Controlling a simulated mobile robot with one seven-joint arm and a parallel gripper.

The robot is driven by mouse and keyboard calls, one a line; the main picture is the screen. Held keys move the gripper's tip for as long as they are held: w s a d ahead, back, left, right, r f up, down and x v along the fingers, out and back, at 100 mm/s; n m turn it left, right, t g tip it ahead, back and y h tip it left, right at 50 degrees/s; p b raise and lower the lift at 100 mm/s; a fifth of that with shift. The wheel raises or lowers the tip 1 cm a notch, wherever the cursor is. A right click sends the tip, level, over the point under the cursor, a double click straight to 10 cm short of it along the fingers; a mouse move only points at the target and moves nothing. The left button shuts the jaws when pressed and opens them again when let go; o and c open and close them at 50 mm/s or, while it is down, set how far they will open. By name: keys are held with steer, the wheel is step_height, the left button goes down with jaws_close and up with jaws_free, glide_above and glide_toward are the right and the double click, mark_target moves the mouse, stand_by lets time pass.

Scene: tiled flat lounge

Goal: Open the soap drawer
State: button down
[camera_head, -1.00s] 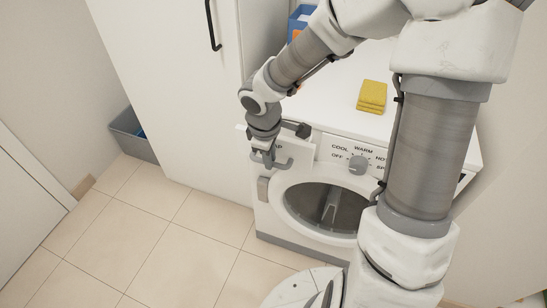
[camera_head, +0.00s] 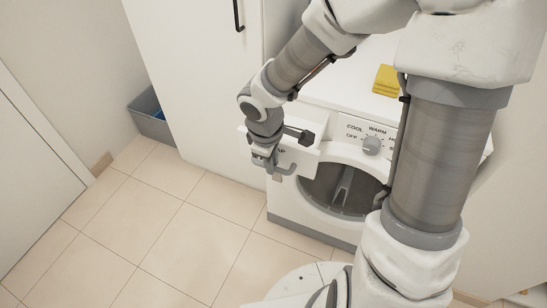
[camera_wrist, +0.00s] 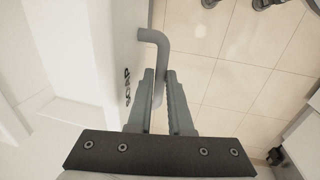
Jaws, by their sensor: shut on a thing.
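The white washing machine (camera_head: 338,93) stands against the wall with its round door below. Its soap drawer (camera_head: 305,158) is at the upper left of the front and sticks out from the machine. The drawer's front, marked "SOAP", shows edge-on in the wrist view (camera_wrist: 110,45). The grey bent handle (camera_head: 287,170) is on that front; it also shows in the wrist view (camera_wrist: 160,50). My gripper (camera_head: 266,166) is shut on the handle, with its fingers on either side of it in the wrist view (camera_wrist: 160,80). My wrist hides part of the drawer.
A dial (camera_head: 371,146) sits right of the drawer. Yellow cloths (camera_head: 387,80) lie on top of the machine. A tall white cabinet (camera_head: 200,80) stands left of it, with a grey bin (camera_head: 152,122) beyond. The tiled floor (camera_head: 160,225) in front is clear.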

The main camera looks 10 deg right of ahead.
steer(key=c, duration=1.1)
jaws_free()
steer(key=s+r+p, duration=0.1)
steer(key=r+p, duration=0.2)
steer(key=r, duration=0.2)
steer(key=a+r+p, duration=0.1)
steer(key=r+p, duration=0.2)
steer(key=r, duration=0.3)
steer(key=s+r+p, duration=0.1)
steer(key=r+p, duration=0.2)
steer(key=r, duration=0.3)
steer(key=shift+s+a, duration=0.35)
steer(key=shift+r, duration=0.1)
